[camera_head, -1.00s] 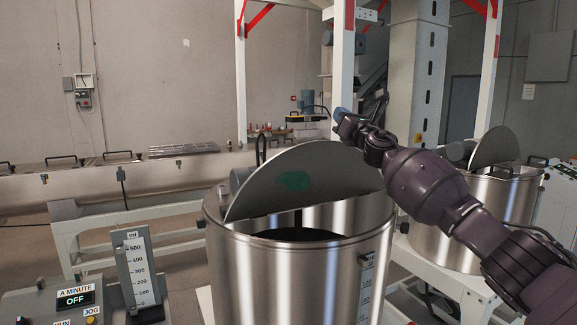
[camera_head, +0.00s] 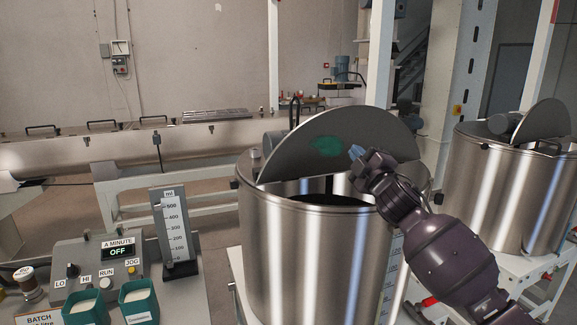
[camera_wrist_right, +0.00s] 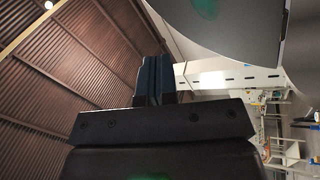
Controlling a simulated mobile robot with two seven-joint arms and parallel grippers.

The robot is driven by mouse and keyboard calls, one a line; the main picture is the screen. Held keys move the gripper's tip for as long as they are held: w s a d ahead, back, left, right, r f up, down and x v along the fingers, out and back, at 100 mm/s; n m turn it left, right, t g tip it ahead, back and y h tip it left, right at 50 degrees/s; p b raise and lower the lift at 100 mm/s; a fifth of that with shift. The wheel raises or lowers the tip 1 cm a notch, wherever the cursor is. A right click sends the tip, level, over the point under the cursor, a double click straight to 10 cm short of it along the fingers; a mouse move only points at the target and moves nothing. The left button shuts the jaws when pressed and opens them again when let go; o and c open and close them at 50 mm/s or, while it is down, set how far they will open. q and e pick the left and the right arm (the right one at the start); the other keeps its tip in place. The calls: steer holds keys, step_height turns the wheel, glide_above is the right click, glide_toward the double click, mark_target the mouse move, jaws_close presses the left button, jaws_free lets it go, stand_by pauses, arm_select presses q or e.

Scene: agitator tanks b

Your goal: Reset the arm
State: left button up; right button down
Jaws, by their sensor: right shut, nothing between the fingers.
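My right arm comes in from the lower right in the head view. Its gripper (camera_head: 357,153) is in front of the raised half-lid of the near steel tank (camera_head: 305,250), above the tank's open mouth. The fingers are closed together with nothing between them; they also show shut in the right wrist view (camera_wrist_right: 154,80). The half-lid (camera_head: 370,125) is grey with a green patch (camera_head: 328,146) and stands tilted up. Whether the gripper touches the lid cannot be told. My left gripper is not in view.
A second steel tank (camera_head: 497,195) with a raised lid stands at the right. At the lower left are a control box (camera_head: 85,262) reading OFF, a ml gauge (camera_head: 176,235) and two green cups (camera_head: 139,300). A long steel trough (camera_head: 60,155) runs behind.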

steer(key=s+d+f+m+g+h, duration=0.1)
steer(key=s+d+f+m, duration=0.1)
steer(key=s+f+m, duration=0.5)
steer(key=s+d+f+g+h+b, duration=0.1)
steer(key=s+f, duration=0.3)
steer(key=f, duration=0.7)
steer(key=s+d+f+m+g+h, duration=0.1)
steer(key=s+d+f+m+h, duration=0.1)
steer(key=s+f+m, duration=0.5)
steer(key=s+d+f+m+g+h, duration=0.1)
steer(key=s+d+f+g, duration=0.2)
steer(key=s+f, duration=0.9)
steer(key=s+d+f+m+g+h+b, duration=0.1)
steer(key=s+d+f+g+h, duration=0.1)
steer(key=s+f, duration=1)
steer(key=shift+s+d+f+g, duration=0.15)
steer(key=shift+s+d+g, duration=0.4)
steer(key=shift+s, duration=0.4)
